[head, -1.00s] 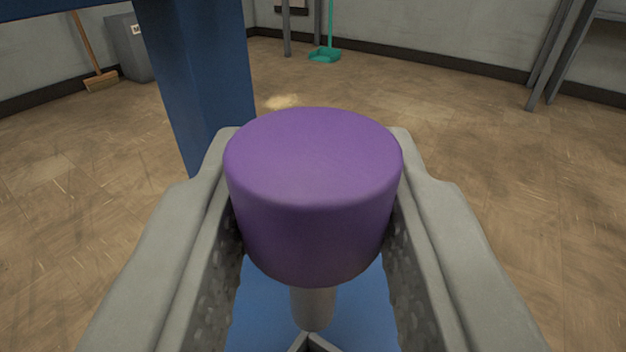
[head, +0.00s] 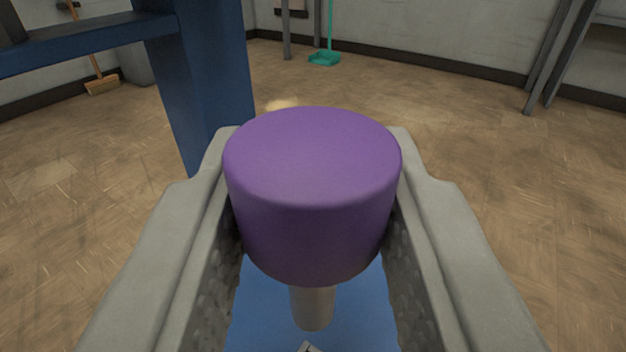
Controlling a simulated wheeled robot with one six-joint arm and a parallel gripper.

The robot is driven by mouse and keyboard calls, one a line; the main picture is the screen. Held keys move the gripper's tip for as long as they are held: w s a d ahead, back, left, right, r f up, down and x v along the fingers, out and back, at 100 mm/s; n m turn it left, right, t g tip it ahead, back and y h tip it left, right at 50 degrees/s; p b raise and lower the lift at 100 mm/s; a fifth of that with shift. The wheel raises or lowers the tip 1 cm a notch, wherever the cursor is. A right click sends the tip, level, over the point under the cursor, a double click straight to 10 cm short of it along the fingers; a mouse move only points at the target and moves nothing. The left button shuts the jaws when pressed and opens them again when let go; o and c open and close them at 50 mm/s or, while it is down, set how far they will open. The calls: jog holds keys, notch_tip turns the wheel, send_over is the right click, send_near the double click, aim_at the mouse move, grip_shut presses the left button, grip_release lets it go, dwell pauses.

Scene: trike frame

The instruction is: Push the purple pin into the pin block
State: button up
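The purple pin (head: 312,195) has a thick purple cylinder head and a thin grey shank (head: 312,308) below it. My gripper (head: 313,215) is shut on the purple head, one grey finger on each side. The pin looks upright in the picture. Below the shank lies a blue surface (head: 270,300). A small light grey corner, perhaps the pin block (head: 309,348), shows at the bottom edge. Most of it is out of view, and the shank's tip appears apart from it.
A blue frame post (head: 205,90) stands close behind on the left, with a blue crossbar (head: 85,45) running left from it. A broom (head: 100,84), a teal dustpan (head: 324,58) and grey legs (head: 560,60) are far off. The floor on the right is clear.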

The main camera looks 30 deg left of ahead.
aim_at(313, 144)
jog(key=shift+r, duration=1.5)
jog(key=shift+r, duration=0.15)
